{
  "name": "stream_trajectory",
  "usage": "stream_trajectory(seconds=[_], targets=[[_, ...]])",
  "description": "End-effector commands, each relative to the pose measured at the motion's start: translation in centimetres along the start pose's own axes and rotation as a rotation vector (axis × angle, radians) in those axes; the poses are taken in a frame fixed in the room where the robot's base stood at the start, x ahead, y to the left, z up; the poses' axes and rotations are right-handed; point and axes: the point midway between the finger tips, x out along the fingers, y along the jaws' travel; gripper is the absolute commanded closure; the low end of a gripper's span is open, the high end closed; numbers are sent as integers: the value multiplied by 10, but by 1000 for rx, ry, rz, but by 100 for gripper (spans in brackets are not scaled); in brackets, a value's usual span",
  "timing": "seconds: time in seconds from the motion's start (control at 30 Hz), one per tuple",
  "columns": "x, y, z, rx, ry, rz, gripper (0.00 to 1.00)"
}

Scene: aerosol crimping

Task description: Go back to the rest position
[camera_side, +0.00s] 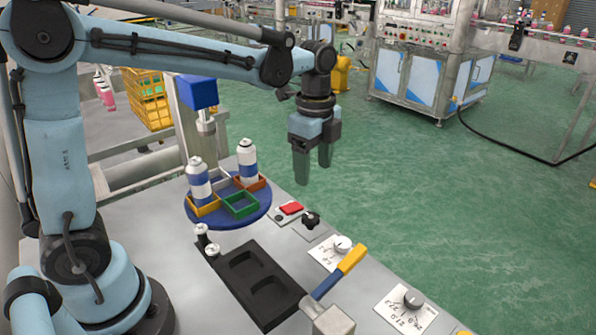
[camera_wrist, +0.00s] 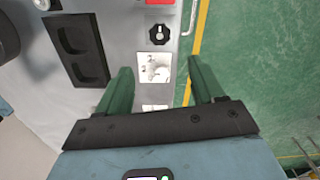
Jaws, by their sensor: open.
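My gripper (camera_side: 312,160) hangs in the air, fingers pointing down, to the right of and above the work table. Its two dark green fingers are apart with nothing between them. In the wrist view the open fingers (camera_wrist: 158,90) frame the table's edge and the green floor beyond it. My gripper touches nothing that I can see.
A blue turntable (camera_side: 232,218) carries two white-and-blue cans (camera_side: 247,165) in coloured square holders. A blue crimping head (camera_side: 198,93) stands behind it. Open floor is right.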

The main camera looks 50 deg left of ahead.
Motion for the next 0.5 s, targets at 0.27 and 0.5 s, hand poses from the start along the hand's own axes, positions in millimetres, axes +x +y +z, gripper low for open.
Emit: stream_trajectory(seconds=[0.27, 0.5], targets=[[-11, 25, 10, -281, 47, -119, 32], [-13, 58, 24, -698, 178, -275, 32]])
